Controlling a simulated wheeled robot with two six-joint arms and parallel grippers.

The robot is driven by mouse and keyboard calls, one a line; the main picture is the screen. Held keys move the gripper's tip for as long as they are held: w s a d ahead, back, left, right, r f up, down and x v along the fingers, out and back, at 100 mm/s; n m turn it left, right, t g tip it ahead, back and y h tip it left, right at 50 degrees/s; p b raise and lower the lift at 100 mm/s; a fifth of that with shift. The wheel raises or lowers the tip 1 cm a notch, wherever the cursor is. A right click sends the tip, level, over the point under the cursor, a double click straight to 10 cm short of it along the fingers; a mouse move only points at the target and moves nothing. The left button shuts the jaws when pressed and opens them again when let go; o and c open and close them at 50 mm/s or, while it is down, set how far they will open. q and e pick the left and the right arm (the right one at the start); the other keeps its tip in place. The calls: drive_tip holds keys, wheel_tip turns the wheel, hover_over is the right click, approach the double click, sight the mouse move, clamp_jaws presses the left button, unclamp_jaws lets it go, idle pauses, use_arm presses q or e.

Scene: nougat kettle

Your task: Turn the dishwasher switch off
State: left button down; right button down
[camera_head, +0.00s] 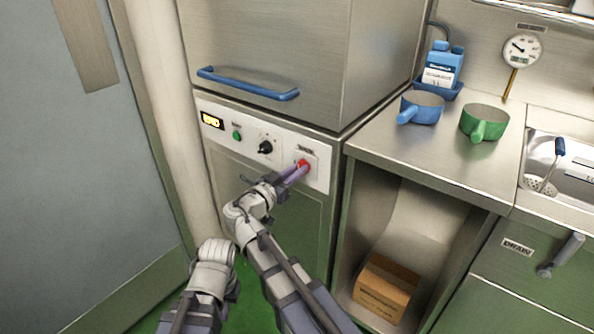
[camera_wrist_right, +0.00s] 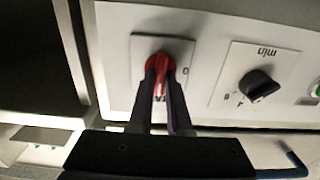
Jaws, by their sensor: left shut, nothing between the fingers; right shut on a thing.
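The dishwasher's front panel (camera_head: 220,140) carries a red switch (camera_head: 303,164) at its right end. The red switch (camera_wrist_right: 160,62) also shows in the right wrist view, on a square plate with lettering partly covered by my fingers. My right gripper (camera_head: 296,171) has its fingers closed on either side of the red switch. In the right wrist view the gripper (camera_wrist_right: 160,72) is seen pinching the red handle. My left arm shows low in the head view, left of the right arm. Its fingers cannot be made out.
A black knob (camera_head: 265,147), a green button (camera_head: 237,135) and a lit display (camera_head: 212,121) are on the panel. A blue handle (camera_head: 247,86) juts out above. The counter (camera_head: 450,150) at right holds a blue pan (camera_head: 425,107) and a green pan (camera_head: 485,120).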

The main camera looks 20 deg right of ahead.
drive_tip(key=shift+n, duration=0.3)
drive_tip(key=shift+w+a+f+n, duration=0.1)
drive_tip(key=shift+f+n, duration=0.05)
drive_tip(key=shift+n, duration=4.15)
drive_tip(key=shift+w+a+f+n, duration=0.1)
drive_tip(key=shift+f+n, duration=0.05)
drive_tip(key=shift+n, duration=4.15)
drive_tip(key=c, duration=0.9)
unclamp_jaws()
drive_tip(key=shift+o, duration=0.2)
drive_tip(key=shift+s, duration=0.1)
